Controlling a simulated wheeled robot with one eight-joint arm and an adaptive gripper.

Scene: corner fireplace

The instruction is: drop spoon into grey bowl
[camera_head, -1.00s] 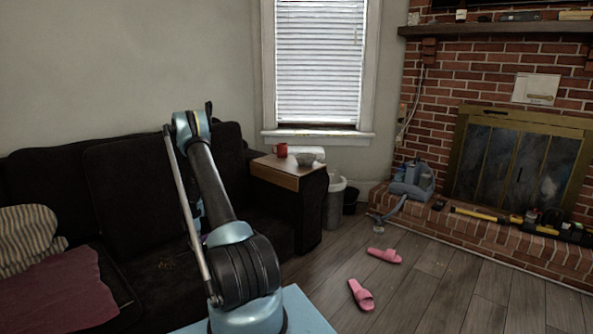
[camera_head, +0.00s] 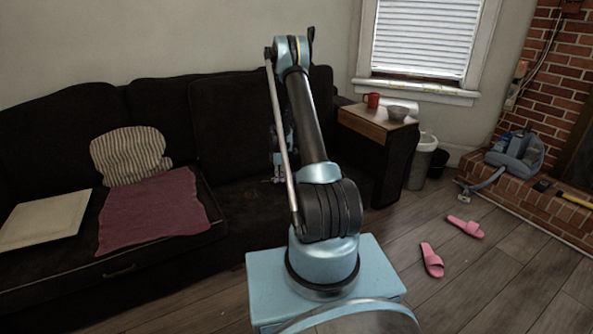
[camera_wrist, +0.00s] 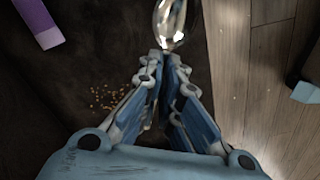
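The spoon's rounded end points away, past the fingertips and toward the top edge. Its handle is mostly hidden between the fingers. In the head view my gripper hangs by the sofa seat, partly behind my arm, left of and lower than the bowl. The spoon cannot be made out there.
A red mug (camera_head: 372,100) and a white item stand near the bowl. The dark sofa (camera_head: 160,105) fills the left, with a striped pillow (camera_head: 130,155) and red cloth (camera_head: 155,210). A bin (camera_head: 421,160) and pink slippers (camera_head: 431,260) are at right. Floor (camera_head: 490,285) is open.

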